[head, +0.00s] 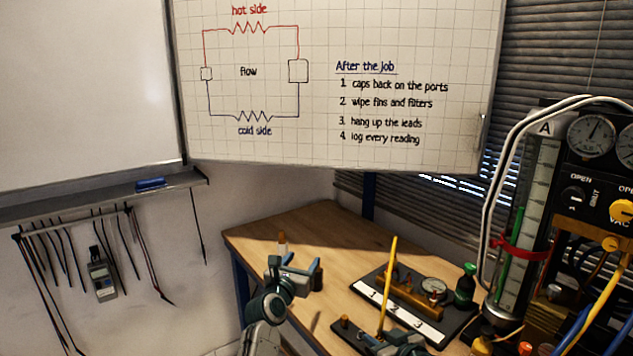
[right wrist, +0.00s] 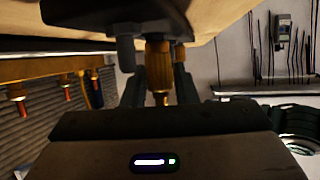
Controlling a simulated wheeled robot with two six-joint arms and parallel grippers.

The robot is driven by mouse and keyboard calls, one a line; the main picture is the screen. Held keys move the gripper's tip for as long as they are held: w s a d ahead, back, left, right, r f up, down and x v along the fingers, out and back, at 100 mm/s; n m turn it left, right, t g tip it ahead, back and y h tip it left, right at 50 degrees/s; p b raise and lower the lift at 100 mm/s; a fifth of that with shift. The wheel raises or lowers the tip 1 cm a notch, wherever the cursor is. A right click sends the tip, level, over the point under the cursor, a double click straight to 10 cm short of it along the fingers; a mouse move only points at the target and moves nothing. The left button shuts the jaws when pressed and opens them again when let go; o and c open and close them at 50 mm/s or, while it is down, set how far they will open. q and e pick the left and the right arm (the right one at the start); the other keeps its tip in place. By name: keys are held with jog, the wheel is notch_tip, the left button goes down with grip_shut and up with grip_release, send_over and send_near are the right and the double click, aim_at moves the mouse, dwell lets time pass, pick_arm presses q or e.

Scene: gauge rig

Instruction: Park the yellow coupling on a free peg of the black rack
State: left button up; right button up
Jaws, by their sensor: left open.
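The brass-yellow coupling (right wrist: 158,68) is in the middle of the right wrist view, between the two dark fingers of my right gripper (right wrist: 159,82), which look closed on its sides. A dark grey peg-like cylinder (right wrist: 125,52) is close beside it. I cannot tell whether the coupling sits on a peg. In the head view my right gripper (head: 402,344) is at the bottom edge, partly cut off, by the black rack (head: 360,337). A yellow hose (head: 390,275) rises nearly upright there. My left gripper (head: 297,275) is open and empty over the table's left part.
Beyond the rack, a black tray (head: 452,325) on the wooden table (head: 300,225) holds a brass manifold (head: 410,293) and a round gauge (head: 433,287). A dark green bottle (head: 465,285) stands at its right. A gauge panel (head: 590,170) with hoses fills the right. The table's back left is mostly clear.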

jog(key=shift+o, duration=1)
jog(key=o, duration=0.5)
jog(key=b+v, duration=0.1)
jog(key=v, duration=0.9)
jog(key=shift+s+d+r, duration=0.15)
jog(key=shift+s+d, duration=0.05)
jog(key=shift+s, duration=0.1)
